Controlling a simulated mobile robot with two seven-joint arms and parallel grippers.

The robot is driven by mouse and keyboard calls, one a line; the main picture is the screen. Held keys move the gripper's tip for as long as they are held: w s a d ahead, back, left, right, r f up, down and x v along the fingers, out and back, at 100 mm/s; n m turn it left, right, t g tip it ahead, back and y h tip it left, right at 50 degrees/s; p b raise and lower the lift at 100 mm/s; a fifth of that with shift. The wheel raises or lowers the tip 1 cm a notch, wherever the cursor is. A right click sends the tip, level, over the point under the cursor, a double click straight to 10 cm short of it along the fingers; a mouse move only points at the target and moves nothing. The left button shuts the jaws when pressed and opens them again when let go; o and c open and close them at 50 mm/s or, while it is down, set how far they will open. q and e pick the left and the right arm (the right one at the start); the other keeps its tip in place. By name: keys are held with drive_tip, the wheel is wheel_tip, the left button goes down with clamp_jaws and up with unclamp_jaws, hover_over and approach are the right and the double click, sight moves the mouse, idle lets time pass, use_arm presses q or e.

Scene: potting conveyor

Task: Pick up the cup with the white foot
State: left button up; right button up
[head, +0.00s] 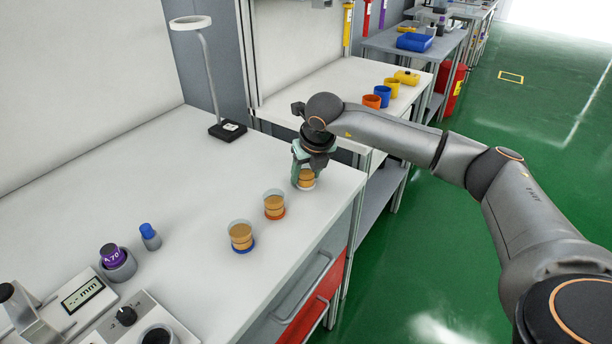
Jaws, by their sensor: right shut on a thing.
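Three clear cups with orange-brown contents stand in a slanting row on the white bench (180,200). The cup with the white foot (306,182) is the farthest one, near the bench's right edge. My right gripper (305,172) comes down over it from above and is shut on it. The gripper hides the cup's upper part. I cannot tell whether its foot touches the bench. The cup with the orange foot (274,206) stands in the middle. The cup with the blue foot (241,238) is nearest. My left gripper is out of view.
A ring lamp (228,130) stands at the back. Instruments with a display (82,294) and a small blue-capped bottle (149,236) are at the lower left. Colored pots (382,95) stand on the bench beyond. The bench middle is clear.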

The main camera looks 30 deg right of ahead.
clamp_jaws()
drive_tip(key=shift+r, duration=0.1)
